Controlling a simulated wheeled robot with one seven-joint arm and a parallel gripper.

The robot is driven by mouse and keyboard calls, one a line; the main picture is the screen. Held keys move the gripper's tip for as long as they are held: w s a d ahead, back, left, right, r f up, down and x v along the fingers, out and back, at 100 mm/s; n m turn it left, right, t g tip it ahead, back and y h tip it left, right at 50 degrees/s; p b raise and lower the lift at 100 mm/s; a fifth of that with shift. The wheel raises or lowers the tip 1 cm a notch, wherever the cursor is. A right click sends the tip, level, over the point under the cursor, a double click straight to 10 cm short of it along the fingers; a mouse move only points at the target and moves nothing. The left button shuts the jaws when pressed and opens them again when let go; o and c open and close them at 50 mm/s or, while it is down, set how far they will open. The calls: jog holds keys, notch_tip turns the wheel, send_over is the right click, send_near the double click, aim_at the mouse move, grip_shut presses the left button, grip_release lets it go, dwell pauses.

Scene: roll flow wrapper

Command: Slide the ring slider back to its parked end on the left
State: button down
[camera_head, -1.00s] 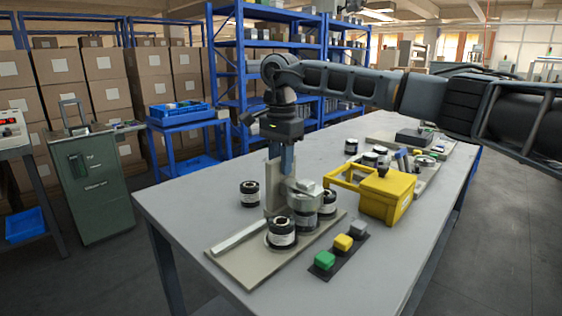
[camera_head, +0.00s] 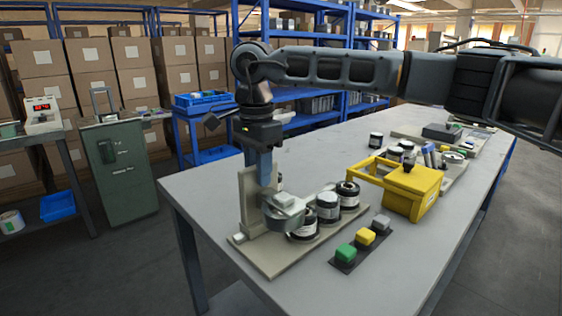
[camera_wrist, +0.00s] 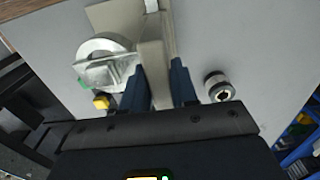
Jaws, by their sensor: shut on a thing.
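The ring slider is a grey upright plate (camera_head: 247,203) with a flat metal ring (camera_head: 284,215) at its side. It stands at the left end of the beige base (camera_head: 275,262), with only a short bit of rail (camera_head: 238,238) showing to its left. My gripper (camera_head: 264,172) is shut on the upright plate from above. In the wrist view the plate (camera_wrist: 153,70) stands between my blue fingers (camera_wrist: 160,88), and the ring (camera_wrist: 103,55) is to their left. Whether the slider touches an end stop is hidden.
Several black-and-white rolls stand on the base right of the ring, the nearest (camera_head: 303,228) close beside it. A loose roll (camera_wrist: 218,87) stands on the table behind the plate. Green (camera_head: 346,252), yellow and grey buttons and a yellow box (camera_head: 412,195) are to the right.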

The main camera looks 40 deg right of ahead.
aim_at(246, 170)
jog(key=shift+a, duration=1.6)
jog(key=c, duration=1)
grip_release()
jog(key=shift+o, duration=0.2)
notch_tip(246, 170, up, 8)
jog(key=shift+f, duration=0.1)
